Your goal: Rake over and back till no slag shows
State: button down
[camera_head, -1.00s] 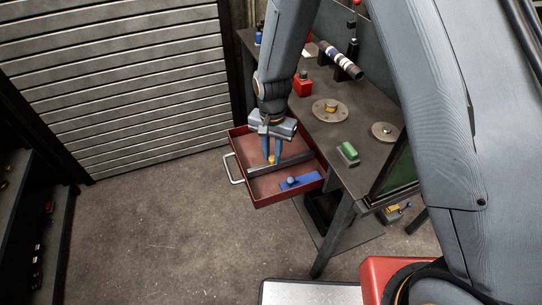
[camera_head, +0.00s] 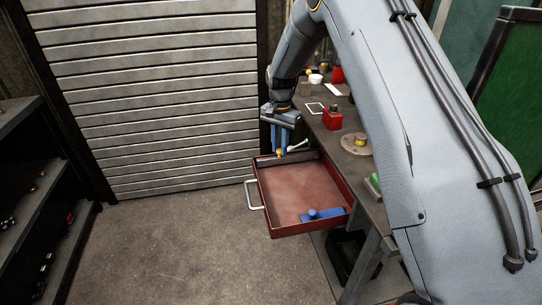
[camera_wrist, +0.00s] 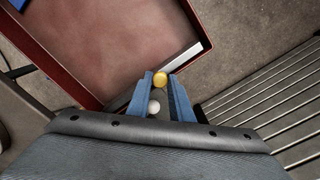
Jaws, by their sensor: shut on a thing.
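A red drawer (camera_head: 265,196) sticks out from the bench, with a bare reddish-brown floor. A grey bar (camera_head: 299,156) lies along the drawer's far wall; its pale end shows in the wrist view (camera_wrist: 191,54). My gripper (camera_head: 279,151) has its blue fingers pointing down at the far end of the drawer, shut on a yellow knob (camera_wrist: 160,79) by the bar. Whether the knob is fixed to the bar is hidden. A blue piece with a round knob (camera_head: 321,215) lies in the drawer's near right corner. I can make out no separate slag.
A white ball (camera_wrist: 154,107) shows between my fingers, close to the drawer's far side. The bench carries a red block (camera_head: 332,119) and a round metal disc (camera_head: 357,144). A slatted shutter (camera_head: 150,90) stands behind; open floor (camera_head: 190,235) lies left.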

jog(key=shift+w+r, duration=0.15)
jog(key=shift+w, duration=0.1)
jog(key=c, duration=1.6)
grip_release()
jog(key=shift+o, duration=0.2)
jog(key=shift+r+b, duration=0.6)
jog(key=shift+r, duration=3.2)
jog(key=shift+s, duration=0.1)
jog(key=s+d+n, duration=0.2)
jog(key=s+d, duration=0.1)
jog(key=s, duration=0.9)
jog(key=s+d+r+n, duration=0.1)
jog(key=s+d+n, duration=0.2)
jog(key=s, duration=1)
jog(key=s+d+n, duration=0.2)
jog(key=s+d, duration=0.1)
jog(key=s, duration=0.9)
jog(key=shift+s+r+n, duration=0.2)
jog(key=shift+n, duration=0.1)
